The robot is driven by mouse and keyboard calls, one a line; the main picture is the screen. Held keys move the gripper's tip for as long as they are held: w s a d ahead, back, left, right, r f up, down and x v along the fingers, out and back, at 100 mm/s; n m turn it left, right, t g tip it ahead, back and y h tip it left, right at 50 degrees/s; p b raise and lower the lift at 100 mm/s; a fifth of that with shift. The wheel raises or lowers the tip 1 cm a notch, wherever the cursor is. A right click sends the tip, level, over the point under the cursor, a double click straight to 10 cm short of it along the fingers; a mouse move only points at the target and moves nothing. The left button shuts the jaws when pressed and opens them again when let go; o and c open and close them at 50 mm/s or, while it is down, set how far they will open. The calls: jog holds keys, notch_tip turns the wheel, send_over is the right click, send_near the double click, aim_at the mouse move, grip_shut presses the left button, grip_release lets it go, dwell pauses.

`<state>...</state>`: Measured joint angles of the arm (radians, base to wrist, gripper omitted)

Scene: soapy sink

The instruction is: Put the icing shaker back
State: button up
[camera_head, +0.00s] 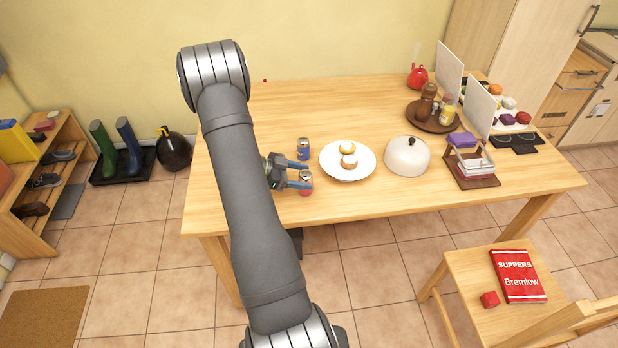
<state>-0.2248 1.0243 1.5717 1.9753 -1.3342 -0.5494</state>
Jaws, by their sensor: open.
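Two small shakers with grey tops stand at the front left of the wooden table; I cannot tell by label which is the icing shaker. The red shaker (306,189) is at my gripper, and the blue shaker (303,150) stands a little behind it. My gripper (305,176) is open, with its blue-grey fingers pointing right at the red shaker's upper part. The fingers hide part of it, and I cannot tell whether they touch it.
A white dome cover (407,158) stands right of the plate. A round wooden tray (416,120) with a mill and jars is behind it. The table's (290,105) back left is clear.

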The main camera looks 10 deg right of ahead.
aim_at(310, 173)
jog(key=v, duration=0.9)
jog(key=x, duration=1.2)
jog(key=shift+d+f, duration=0.1)
notch_tip(310, 173, up, 2)
jog(key=shift+r, duration=0.75)
jog(key=shift+f, duration=0.15)
